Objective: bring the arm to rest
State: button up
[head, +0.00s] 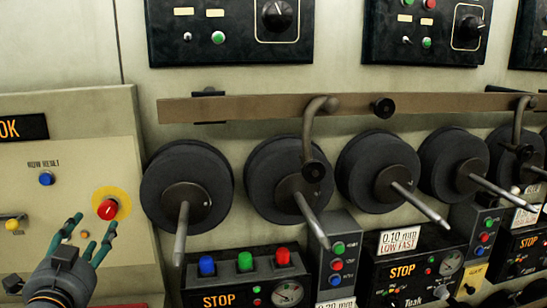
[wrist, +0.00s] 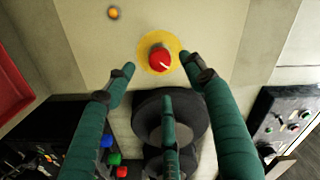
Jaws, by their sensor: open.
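My gripper (head: 88,232) is at the lower left of the head view, with its green fingers spread and nothing between them. It is in front of the beige panel (head: 75,128), just below a red button (head: 107,209) on a yellow disc. In the wrist view my gripper (wrist: 158,80) also shows open, its fingertips around the lower side of the red button (wrist: 160,60). I cannot tell whether a fingertip touches the button or the panel.
A row of dark spools (head: 187,187) on projecting rods runs to the right of the gripper. Below them is a control box (head: 245,283) with blue, green and red buttons. A brown rail (head: 260,107) with curved handles runs above. A blue button (head: 46,178) is on the beige panel.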

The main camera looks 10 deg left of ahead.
jog(key=x, duration=0.9)
jog(key=shift+w+f, duration=0.15)
jog(key=shift+w, duration=0.1)
jog(key=shift+w+a+r+n+p, duration=0.2)
jog(key=shift+r+n+p, duration=0.15)
jog(key=shift+p, duration=0.6)
jog(key=shift+w+f+n+p, duration=0.1)
jog(key=shift+n+p, duration=0.55)
jog(key=shift+p, duration=0.05)
jog(key=n+p, duration=0.2)
jog(key=shift+d+p, duration=0.2)
jog(key=shift+p, duration=0.2)
jog(key=n+p, duration=0.2)
jog(key=p, duration=0.2)
jog(key=n+p, duration=0.1)
jog(key=p, duration=0.1)
jog(key=shift+n+p, duration=0.3)
jog(key=shift+p, duration=0.05)
jog(key=shift+s+f+b, duration=0.55)
jog(key=shift+s+b, duration=0.25)
jog(key=shift+s, duration=0.05)
jog(key=n+g+y+b, duration=0.1)
jog(key=g+y+b, duration=0.1)
jog(key=g+b, duration=0.15)
send_near(105, 216)
jog(key=s+a+f, duration=0.3)
jog(key=a+f, duration=0.2)
jog(key=f, duration=0.2)
jog(key=shift+s+f, duration=0.15)
jog(key=shift+s, duration=0.05)
